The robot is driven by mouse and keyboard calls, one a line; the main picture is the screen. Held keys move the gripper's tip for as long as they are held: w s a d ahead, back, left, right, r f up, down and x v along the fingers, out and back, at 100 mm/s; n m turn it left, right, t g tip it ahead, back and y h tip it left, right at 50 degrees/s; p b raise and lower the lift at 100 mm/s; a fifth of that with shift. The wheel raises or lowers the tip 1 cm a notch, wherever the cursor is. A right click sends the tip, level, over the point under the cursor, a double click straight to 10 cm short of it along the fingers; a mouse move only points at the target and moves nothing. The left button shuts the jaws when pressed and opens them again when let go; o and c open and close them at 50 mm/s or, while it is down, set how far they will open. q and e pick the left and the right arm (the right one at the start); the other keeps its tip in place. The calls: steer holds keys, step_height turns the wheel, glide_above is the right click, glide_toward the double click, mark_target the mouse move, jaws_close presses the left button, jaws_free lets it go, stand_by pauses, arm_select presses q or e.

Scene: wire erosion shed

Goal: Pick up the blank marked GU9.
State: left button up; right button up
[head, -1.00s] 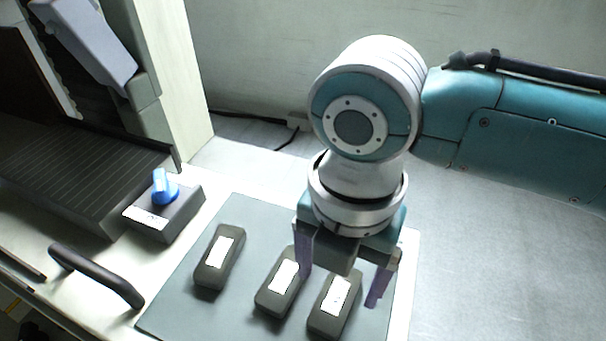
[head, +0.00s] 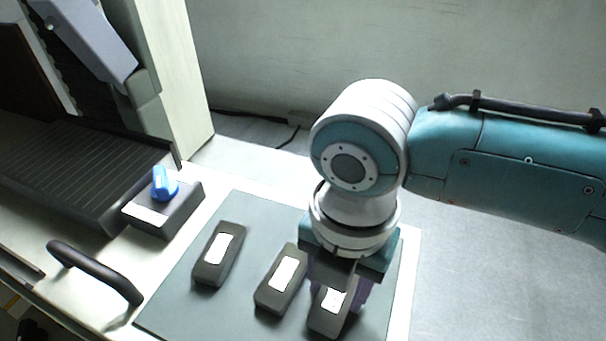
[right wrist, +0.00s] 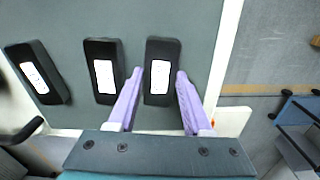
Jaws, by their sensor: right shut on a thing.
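Three dark grey blanks with white labels lie on a grey-green mat (head: 190,300): a left one (head: 219,254), a middle one (head: 281,280) and a right one (head: 328,322). The label print is too small to read, so I cannot tell which is GU9. My right gripper (head: 338,294) points down over the right blank, with its lilac fingers shut on that blank's two sides. In the right wrist view, the fingers (right wrist: 159,74) flank this blank (right wrist: 160,52), which still appears to rest on the mat. The gripper partly hides it in the head view. My left gripper is not in view.
A grey box with a blue knob (head: 164,184) stands left of the mat. A dark bar handle (head: 97,273) is at the bench's front left. A ribbed machine bed (head: 60,170) lies behind them. The middle blank sits close beside the right gripper.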

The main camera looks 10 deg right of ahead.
jaws_close()
steer(key=shift+r, duration=0.15)
stand_by(0.4)
